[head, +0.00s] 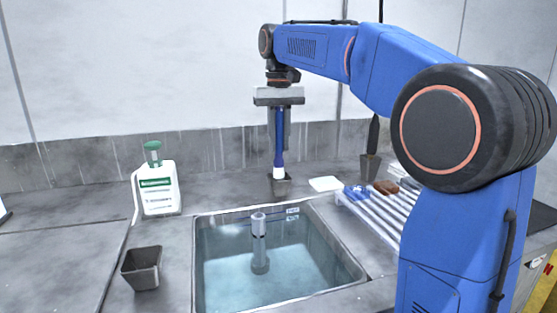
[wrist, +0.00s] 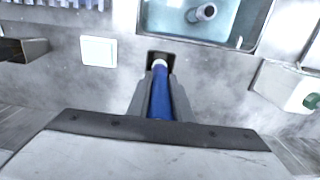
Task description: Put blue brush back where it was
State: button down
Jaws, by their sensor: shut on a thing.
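The blue brush (head: 279,140) hangs upright in my gripper (head: 282,146), which is shut on its blue handle. Its white lower part (head: 279,172) is at the mouth of a small dark grey holder (head: 281,187) behind the sink. In the wrist view the brush (wrist: 160,98) runs between both fingers of my gripper (wrist: 160,86), with its white part over the opening of the holder (wrist: 151,57). The brush's lowest end is hidden, so I cannot tell how deep it sits.
A water-filled sink (head: 212,290) with a grey standpipe lies in front. An empty grey holder (head: 142,268) stands left; another holder (head: 370,168) with a dark-handled tool stands right. A white bottle (head: 158,190), a white square (head: 325,184) and a rack (head: 372,212) with blue and brown items are near.

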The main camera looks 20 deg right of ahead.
aim_at(279, 110)
jog(key=shift+f, duration=2.3)
jog(key=shift+f, duration=0.15)
jog(key=c, duration=1.6)
grip_release()
notch_tip(279, 110, up, 12)
jog(key=shift+r, duration=0.15)
